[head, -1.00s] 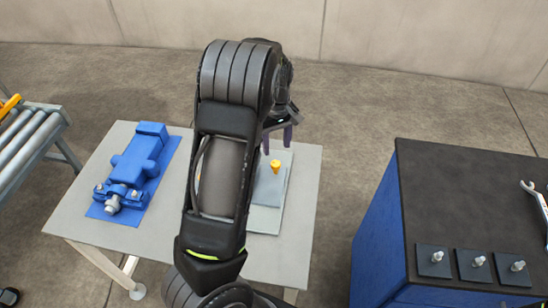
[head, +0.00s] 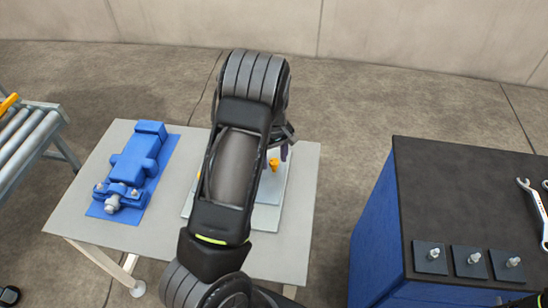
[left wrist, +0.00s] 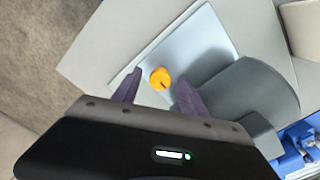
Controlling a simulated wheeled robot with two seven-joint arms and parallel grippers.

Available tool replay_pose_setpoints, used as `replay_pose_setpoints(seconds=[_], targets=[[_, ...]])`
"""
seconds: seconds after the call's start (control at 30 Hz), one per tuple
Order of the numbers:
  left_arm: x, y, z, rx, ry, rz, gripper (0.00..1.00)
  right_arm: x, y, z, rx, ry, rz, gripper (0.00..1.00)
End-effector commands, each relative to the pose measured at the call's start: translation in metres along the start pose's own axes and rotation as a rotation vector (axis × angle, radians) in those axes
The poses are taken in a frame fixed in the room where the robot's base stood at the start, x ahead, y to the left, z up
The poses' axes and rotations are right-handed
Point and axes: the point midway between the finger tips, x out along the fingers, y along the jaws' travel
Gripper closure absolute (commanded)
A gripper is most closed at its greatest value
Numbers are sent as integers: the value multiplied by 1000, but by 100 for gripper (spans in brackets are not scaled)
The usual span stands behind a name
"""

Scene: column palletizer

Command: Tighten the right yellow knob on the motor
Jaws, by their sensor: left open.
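The right yellow knob (head: 274,164) stands on the grey plate (head: 271,214) on the table, just beside my left gripper (head: 283,152). In the left wrist view the knob (left wrist: 160,78) is round and orange-yellow and lies between the two purple fingertips (left wrist: 156,82), with gaps on both sides. My left gripper is open and empty. A grey rounded body (left wrist: 252,95), apparently the motor, shows beside the knob. My left arm hides most of the motor in the head view, with a small yellow bit (head: 199,187) at its left edge. My right gripper is not in view.
A blue machine part (head: 138,160) lies on a blue mat on the left of the grey table (head: 85,222). A blue cabinet (head: 420,190) with bolts on black plates and a wrench (head: 536,210) stands at right. A roller conveyor (head: 22,140) is at far left.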

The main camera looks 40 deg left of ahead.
Motion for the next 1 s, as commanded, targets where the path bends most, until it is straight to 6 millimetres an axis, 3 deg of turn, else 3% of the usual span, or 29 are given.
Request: replay_pose_setpoints(seconds=[0.6,1.0], targets=[[0,0,0,0,0,0,99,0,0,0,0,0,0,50],[0,0,0,12,0,0,100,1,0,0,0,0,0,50]])
